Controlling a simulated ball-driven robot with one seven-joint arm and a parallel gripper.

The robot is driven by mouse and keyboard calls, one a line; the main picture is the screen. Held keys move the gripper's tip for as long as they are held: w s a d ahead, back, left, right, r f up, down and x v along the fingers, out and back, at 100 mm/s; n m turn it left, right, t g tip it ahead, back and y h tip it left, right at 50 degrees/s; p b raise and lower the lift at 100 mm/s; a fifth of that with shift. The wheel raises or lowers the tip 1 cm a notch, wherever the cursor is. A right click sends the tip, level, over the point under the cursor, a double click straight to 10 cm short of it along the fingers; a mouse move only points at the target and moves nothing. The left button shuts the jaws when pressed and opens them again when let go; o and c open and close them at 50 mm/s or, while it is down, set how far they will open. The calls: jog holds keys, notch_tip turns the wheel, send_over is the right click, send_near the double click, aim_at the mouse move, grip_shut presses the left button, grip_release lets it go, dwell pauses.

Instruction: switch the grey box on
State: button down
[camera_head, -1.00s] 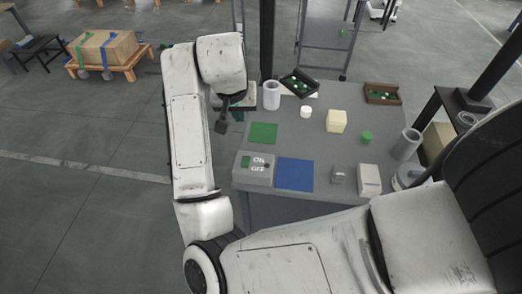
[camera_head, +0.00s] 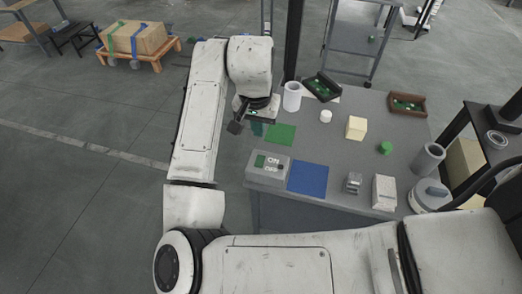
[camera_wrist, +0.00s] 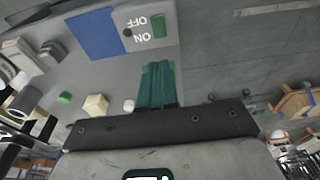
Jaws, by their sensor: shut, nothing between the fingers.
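The grey box (camera_head: 267,174) sits at the table's near left corner. Its top has white ON and OFF lettering, a green patch and a small dark knob; I cannot tell which setting the knob is at. In the wrist view the grey box (camera_wrist: 170,38) shows upside down at the top, beyond the fingertips. My gripper (camera_head: 257,129) is beyond the box, by the table's left edge, with teal fingers partly hidden by my wrist. In the wrist view my gripper (camera_wrist: 158,67) has its fingers together and empty, apart from the box.
A blue square (camera_head: 308,177) lies right of the box and a green square (camera_head: 281,134) behind it. A white cylinder (camera_head: 292,96), a cream block (camera_head: 356,128) and a green cylinder (camera_head: 385,147) stand farther back. Open floor lies left of the table.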

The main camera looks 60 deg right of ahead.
aim_at(260, 161)
jog(key=f, duration=0.4)
jog(key=d+f+p, duration=0.1)
jog(key=f, duration=0.7)
jog(key=shift+w+d+f+p, duration=0.2)
jog(key=shift+w+d+p, duration=0.1)
jog(key=shift+d+p, duration=0.1)
jog(key=shift+d+f, duration=0.1)
jog(key=shift+f, duration=0.15)
jog(key=shift+s+a, duration=0.25)
jog(key=shift+a, duration=0.5)
jog(key=shift+r, duration=0.2)
jog(key=shift+r+p, duration=0.2)
jog(key=shift+p, duration=0.25)
notch_tip(260, 161, up, 13)
jog(key=a+p, duration=0.1)
jog(key=a, duration=0.1)
jog(key=shift+s+r, duration=0.15)
jog(key=shift+s, duration=0.2)
